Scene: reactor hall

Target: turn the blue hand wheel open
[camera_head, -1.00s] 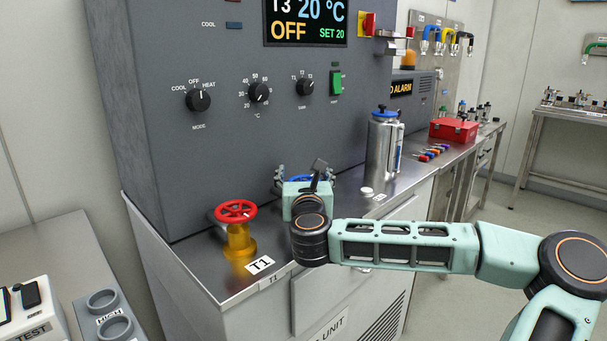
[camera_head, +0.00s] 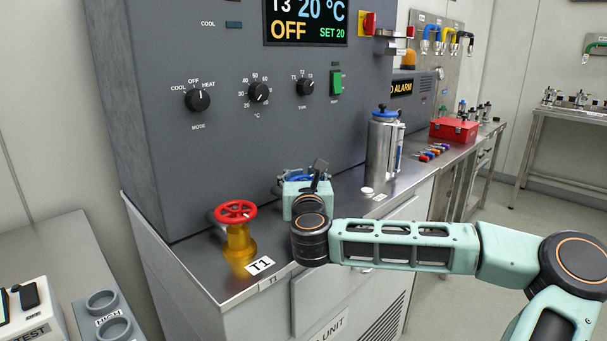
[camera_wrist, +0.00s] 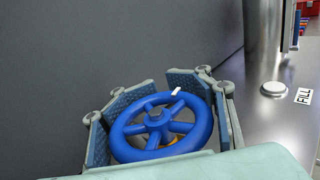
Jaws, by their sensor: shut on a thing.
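The blue hand wheel (camera_wrist: 160,128) shows clearly in the wrist view, with its spokes, hub and a white mark on the rim at the upper right. My gripper (camera_wrist: 155,112) is around the wheel, with its padded fingers against the rim on the left and the right. It is shut on the wheel. In the head view only a little of the blue wheel (camera_head: 297,173) shows behind my wrist. The valve body under the wheel is mostly hidden; a bit of yellow shows beneath it in the wrist view.
A red hand wheel (camera_head: 236,211) on a yellow valve stands to the left, by the T1 label (camera_head: 261,265). A metal canister (camera_head: 383,148) with a blue top and a white button (camera_head: 367,191) stand to the right. The grey cabinet wall (camera_head: 235,130) rises close behind.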

